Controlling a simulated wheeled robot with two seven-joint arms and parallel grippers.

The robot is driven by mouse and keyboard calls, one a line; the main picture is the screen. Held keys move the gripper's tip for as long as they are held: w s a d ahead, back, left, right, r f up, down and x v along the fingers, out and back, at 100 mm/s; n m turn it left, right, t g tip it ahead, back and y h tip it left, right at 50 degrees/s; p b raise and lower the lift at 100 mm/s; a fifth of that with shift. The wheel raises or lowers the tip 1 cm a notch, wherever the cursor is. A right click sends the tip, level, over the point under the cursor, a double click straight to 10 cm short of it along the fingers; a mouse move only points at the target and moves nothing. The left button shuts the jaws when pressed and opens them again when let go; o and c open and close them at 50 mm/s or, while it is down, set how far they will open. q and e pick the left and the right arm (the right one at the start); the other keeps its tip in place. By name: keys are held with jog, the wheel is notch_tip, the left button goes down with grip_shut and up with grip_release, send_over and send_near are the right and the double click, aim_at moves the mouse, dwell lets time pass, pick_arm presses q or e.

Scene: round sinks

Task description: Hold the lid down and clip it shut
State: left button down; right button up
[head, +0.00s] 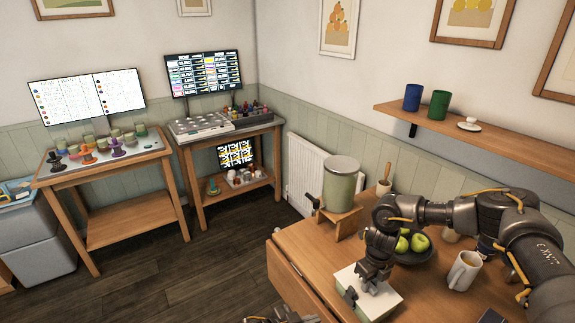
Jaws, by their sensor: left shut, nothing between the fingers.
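A green dispenser (340,184) on a wooden stand is behind the box. A dark bowl of green apples (419,243) and a cream mug (463,271) stand to the right, near my right arm. A wall shelf (480,136) holds cups above. Two side tables stand at the left.

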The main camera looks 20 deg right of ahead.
jog(key=o, duration=0.3)
